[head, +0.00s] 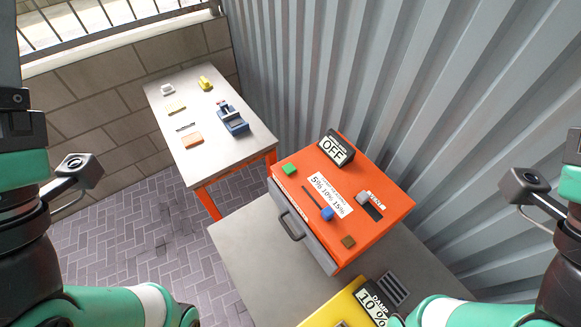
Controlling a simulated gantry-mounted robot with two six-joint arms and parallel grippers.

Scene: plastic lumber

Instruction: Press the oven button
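The oven appears to be the orange box (378,233) on a grey table, right of centre in the head view. It has a grey front (302,238) with a handle (292,227) and a black display (336,148) reading OFF. On its top are a green button-like block (289,170), a blue slider knob (327,214), a brown block (348,242) and a grey switch (363,198) by a dark slot. A white label reads 5%, 10%, 15%. I cannot tell for sure which is the oven button. Parts of both my arms show at the sides; neither gripper's fingers are visible.
A yellow machine (338,304) with a DAMP 10% display stands at the bottom. A white-topped table (211,143) at the back left holds a blue device (233,120) and several small pieces. A corrugated metal wall (400,80) rises behind. Brick paving (120,240) lies open at left.

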